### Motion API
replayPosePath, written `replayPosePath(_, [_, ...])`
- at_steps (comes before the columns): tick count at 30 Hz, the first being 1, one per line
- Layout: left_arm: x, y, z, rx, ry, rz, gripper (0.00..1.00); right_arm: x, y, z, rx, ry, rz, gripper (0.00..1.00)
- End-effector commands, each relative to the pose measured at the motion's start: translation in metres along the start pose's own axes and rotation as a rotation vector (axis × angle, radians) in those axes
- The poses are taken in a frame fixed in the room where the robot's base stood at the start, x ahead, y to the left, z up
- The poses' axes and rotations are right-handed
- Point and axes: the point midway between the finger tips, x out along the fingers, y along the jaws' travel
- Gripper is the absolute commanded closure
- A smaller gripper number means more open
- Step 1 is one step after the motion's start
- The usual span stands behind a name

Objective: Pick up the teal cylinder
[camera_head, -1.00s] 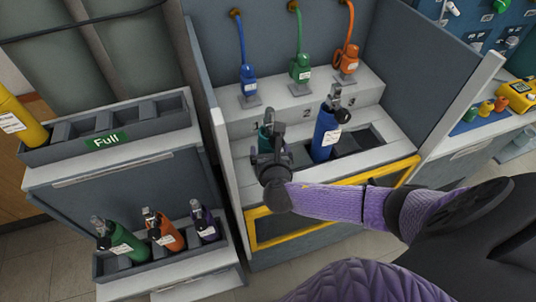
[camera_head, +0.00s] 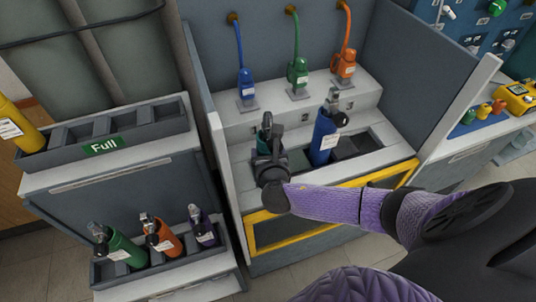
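The teal cylinder (camera_head: 263,140) stands in the left slot of the testbench, and only its upper part shows. My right gripper (camera_head: 269,158), at the end of the purple arm, is right at the cylinder on its near side. The gripper covers the cylinder's lower part. One dark finger shows against the cylinder's right side, but I cannot tell whether the fingers are closed on it. My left gripper is not in view.
A blue cylinder (camera_head: 323,136) stands in the bench slots just right of the gripper. A yellow-framed front panel (camera_head: 330,213) lies below. Green (camera_head: 127,250), orange (camera_head: 168,244) and purple (camera_head: 205,233) cylinders stand in the lower left rack. The "Full" rack (camera_head: 110,146) has empty slots.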

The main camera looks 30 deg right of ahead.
Motion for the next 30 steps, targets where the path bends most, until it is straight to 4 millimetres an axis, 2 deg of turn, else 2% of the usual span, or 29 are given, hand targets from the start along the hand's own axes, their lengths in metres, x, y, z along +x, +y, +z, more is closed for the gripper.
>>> replayPosePath(5, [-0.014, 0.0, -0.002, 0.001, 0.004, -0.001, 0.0, -0.008, 0.0, 0.022, 0.002, -0.006, 0.0, 1.0])
replayPosePath(21, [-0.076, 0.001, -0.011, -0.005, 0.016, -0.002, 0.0, -0.055, 0.0, 0.137, 0.003, -0.01, 0.001, 1.0])
replayPosePath(25, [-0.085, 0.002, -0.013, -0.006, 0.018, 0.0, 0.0, -0.064, 0.0, 0.157, 0.003, -0.009, 0.001, 1.0])
replayPosePath(30, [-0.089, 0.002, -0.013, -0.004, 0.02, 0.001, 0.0, -0.069, 0.0, 0.168, 0.002, -0.007, 0.0, 1.0])
